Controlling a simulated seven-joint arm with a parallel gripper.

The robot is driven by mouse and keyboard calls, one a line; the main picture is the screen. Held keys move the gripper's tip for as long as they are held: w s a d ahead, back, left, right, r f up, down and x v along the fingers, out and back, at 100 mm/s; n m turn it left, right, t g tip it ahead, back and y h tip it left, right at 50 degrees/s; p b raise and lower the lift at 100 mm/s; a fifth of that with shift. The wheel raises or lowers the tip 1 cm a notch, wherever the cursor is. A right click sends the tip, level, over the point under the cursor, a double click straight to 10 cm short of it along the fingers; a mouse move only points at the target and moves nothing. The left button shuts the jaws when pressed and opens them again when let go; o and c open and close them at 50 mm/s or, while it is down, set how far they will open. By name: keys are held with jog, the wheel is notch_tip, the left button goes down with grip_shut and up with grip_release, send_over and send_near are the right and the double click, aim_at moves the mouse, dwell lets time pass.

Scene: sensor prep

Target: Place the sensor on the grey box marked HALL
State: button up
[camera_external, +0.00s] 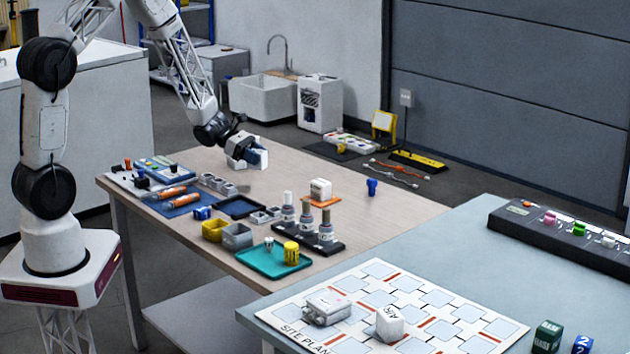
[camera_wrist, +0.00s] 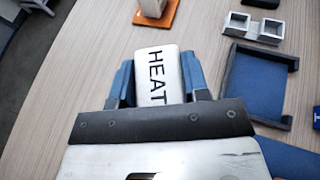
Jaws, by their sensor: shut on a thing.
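My gripper (camera_external: 246,152) is above the back part of the wooden table. It is shut on a white block marked HEAT, which shows between the blue fingers in the wrist view (camera_wrist: 157,75) and at the jaws in the external view (camera_external: 261,158). No box with a readable HALL mark shows. A grey box (camera_external: 327,309) with metal fittings lies on the site plan sheet, beside a white block marked AIR (camera_external: 390,325). Another white block (camera_external: 320,188) sits on an orange mat (camera_external: 324,201).
The wooden table holds a dark blue tray (camera_external: 241,207), grey holders (camera_external: 265,216), yellow (camera_external: 214,230) and grey (camera_external: 237,237) bins, a dark stand (camera_external: 307,240) with upright posts, and a teal tray (camera_external: 262,263). A blue piece (camera_external: 371,187) stands apart. The wood around my gripper is mostly clear.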

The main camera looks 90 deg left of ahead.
jog(key=s+a+n+y, duration=0.2)
jog(key=s+a, duration=0.2)
jog(key=s, duration=0.5)
jog(key=s+a+r+n+t+y, duration=0.1)
jog(key=s+a+n+y, duration=0.1)
jog(key=s+a, duration=0.3)
jog(key=shift+s+r+y, duration=0.15)
jog(key=shift+s+y, duration=0.35)
jog(key=shift+s, duration=1.6)
jog(key=shift+w+a, duration=0.1)
jog(key=shift+a, duration=0.05)
jog(key=w+a, duration=0.3)
jog(key=a, duration=0.1)
jog(key=w+a+f, duration=0.1)
jog(key=w+a, duration=0.2)
jog(key=a, duration=0.1)
jog(key=w+a, duration=0.3)
jog(key=a, duration=0.1)
jog(key=shift+w+a+f, duration=0.2)
jog(key=shift+a+f, duration=0.05)
jog(key=shift+a, duration=0.1)
jog(key=shift+f, duration=1.75)
jog(key=shift+f, duration=0.15)
jog(key=o, duration=0.9)
jog(key=shift+o, duration=0.2)
